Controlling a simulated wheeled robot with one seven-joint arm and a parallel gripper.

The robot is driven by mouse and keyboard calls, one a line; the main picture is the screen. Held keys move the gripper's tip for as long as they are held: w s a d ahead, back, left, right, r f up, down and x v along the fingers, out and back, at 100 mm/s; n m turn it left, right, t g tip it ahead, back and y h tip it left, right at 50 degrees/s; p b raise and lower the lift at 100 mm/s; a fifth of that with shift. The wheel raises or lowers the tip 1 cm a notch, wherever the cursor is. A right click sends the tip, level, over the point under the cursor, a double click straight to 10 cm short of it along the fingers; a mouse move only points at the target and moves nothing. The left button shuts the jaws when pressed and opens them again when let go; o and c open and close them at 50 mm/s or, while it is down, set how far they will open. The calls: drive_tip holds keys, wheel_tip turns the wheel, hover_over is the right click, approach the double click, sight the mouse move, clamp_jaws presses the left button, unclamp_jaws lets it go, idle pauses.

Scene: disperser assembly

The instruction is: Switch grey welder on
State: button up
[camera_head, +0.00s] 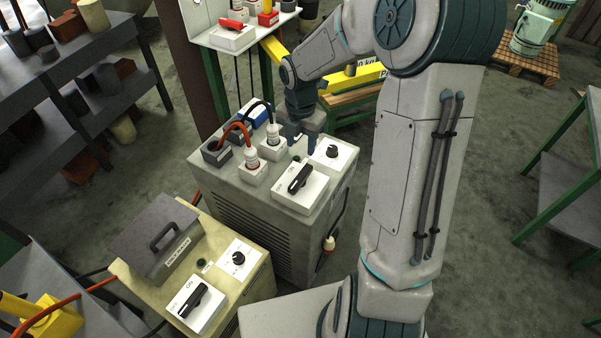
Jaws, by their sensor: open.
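The grey welder (278,238) is a box with a slatted side in the middle of the view. On its top is a white plate (281,202) with a black rotary switch handle (300,178), lying diagonally, beside an "ON" marking. A small black knob (332,151) sits on another white plate to its right. My gripper (301,142) is open, pointing down over the back part of the welder's top, just behind the switch handle. It appears apart from the handle; its exact height above the top is hard to tell.
Red and dark cables with white plugs (251,157) stand on the welder's top, left of the switch. A beige box (255,283) with a similar black switch (193,301) stands at front left. Shelves (95,120) stand at left, a green-framed table (560,190) at right.

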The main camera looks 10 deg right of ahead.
sight(301, 176)
wheel_tip(301, 176, down, 13)
drive_tip(key=shift+r, duration=0.1)
drive_tip(key=shift+c, duration=0.3)
drive_tip(key=c, duration=0.9)
